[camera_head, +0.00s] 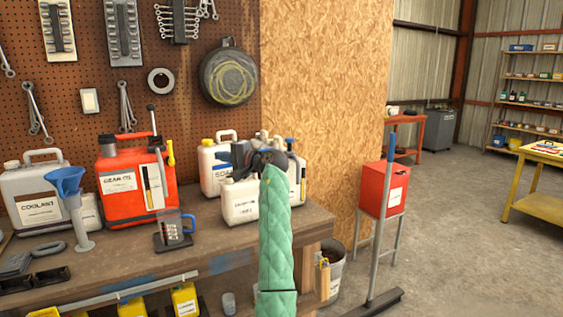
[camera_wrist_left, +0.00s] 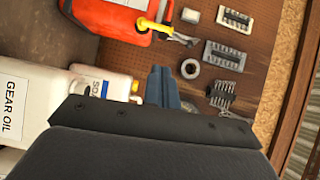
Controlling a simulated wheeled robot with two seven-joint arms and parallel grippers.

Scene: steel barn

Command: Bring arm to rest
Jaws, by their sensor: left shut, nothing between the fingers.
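My left arm, in a green quilted sleeve, rises from the bottom of the head view. Its dark gripper (camera_head: 258,160) is in front of the white jugs at the right end of the workbench (camera_head: 120,270). In the left wrist view the blue-grey fingers (camera_wrist_left: 163,88) are together with nothing between them. A white jug labelled gear oil (camera_wrist_left: 25,100) stands close beside the gripper in that view. The gripper partly hides the jugs in the head view, and I cannot tell if it touches any. My right gripper is in neither view.
A red gear oil can (camera_head: 135,185), a coolant jug (camera_head: 45,190), a blue funnel (camera_head: 70,195) and a measuring jug (camera_head: 173,232) stand on the bench. A pegboard with tools (camera_head: 115,90) is behind. A red box on a stand (camera_head: 383,190) is right; open floor lies beyond.

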